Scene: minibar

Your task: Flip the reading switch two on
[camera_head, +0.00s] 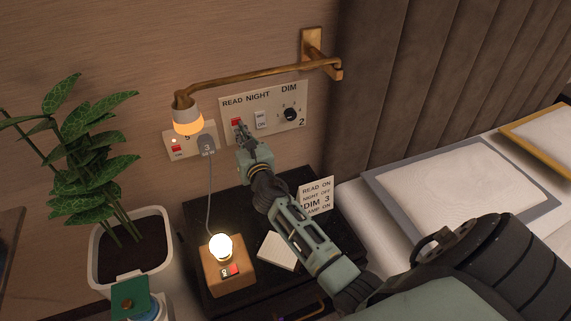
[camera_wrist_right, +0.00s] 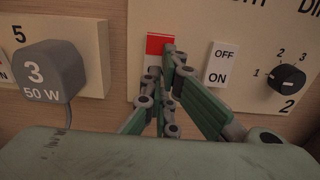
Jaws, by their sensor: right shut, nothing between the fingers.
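The wall panel marked 2 (camera_head: 273,124) carries the READ, NIGHT and DIM controls. Its reading switch (camera_head: 237,121) shows a red upper part. In the right wrist view the red part of the reading switch (camera_wrist_right: 159,44) shows above the fingertips, and its lower part is mostly hidden behind them. My right gripper (camera_head: 241,132) is shut and empty, its tips right in front of that switch; it also shows in the right wrist view (camera_wrist_right: 168,62). I cannot tell whether the tips touch it. My left gripper is not in view.
A NIGHT switch (camera_wrist_right: 222,64) and DIM knob (camera_wrist_right: 287,79) sit right of the fingers. A grey plug (camera_wrist_right: 51,72) is at left in panel 5. A lit brass lamp (camera_head: 188,122) hangs close by. A lit bulb base (camera_head: 226,280) and a card (camera_head: 316,197) stand below.

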